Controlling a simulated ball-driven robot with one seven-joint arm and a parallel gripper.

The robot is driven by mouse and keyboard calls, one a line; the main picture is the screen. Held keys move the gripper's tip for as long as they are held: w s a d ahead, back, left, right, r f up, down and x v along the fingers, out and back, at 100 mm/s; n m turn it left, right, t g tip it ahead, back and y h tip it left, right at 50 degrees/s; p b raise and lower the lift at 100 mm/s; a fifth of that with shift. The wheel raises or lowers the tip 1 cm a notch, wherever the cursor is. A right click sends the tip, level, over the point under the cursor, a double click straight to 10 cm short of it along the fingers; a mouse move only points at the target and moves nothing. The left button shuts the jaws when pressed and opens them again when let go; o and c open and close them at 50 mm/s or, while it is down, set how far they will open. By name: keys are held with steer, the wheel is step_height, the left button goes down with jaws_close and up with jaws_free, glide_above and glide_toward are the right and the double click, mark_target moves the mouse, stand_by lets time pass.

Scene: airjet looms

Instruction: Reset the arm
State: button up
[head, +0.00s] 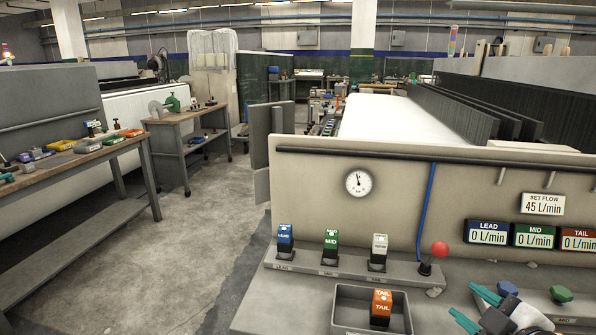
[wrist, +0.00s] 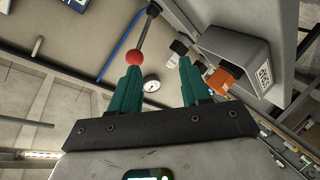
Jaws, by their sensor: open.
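My gripper (head: 474,306) is at the lower right of the head view, with teal fingers spread apart and nothing between them. In the wrist view my gripper (wrist: 158,85) shows both teal fingers open. A red-knobbed lever (head: 440,249) stands on the loom's ledge, left of and behind my gripper in the head view. The lever's red knob (wrist: 107,59) appears near the left finger's tip in the wrist view; I cannot tell whether they touch. An orange TAIL block (head: 381,308) sits in a grey bin (head: 345,320); the block also shows in the wrist view (wrist: 222,80).
Blue LEAD (head: 285,238), green MID (head: 330,246) and white (head: 378,250) blocks stand on the ledge. A gauge (head: 358,183) and flow displays (head: 535,236) are on the panel. Workbenches (head: 70,160) line the left. The aisle floor (head: 180,240) is clear.

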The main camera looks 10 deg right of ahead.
steer(key=s+a+f+m+g+p, duration=0.35)
steer(key=s+f, duration=0.25)
steer(key=f, duration=0.2)
steer(key=s+a+f+m+g+p, duration=0.1)
steer(key=s+f+g, duration=0.4)
steer(key=s, duration=0.5)
steer(key=s+a+f+m+g+p, duration=0.1)
steer(key=s+f+m+g+p, duration=0.2)
steer(key=s, duration=0.8)
step_height(320, 180, down, 3)
steer(key=shift+s+a+r+m+g+p, duration=0.2)
steer(key=shift+s+a+m+g+p, duration=0.15)
steer(key=shift+m+g, duration=0.7)
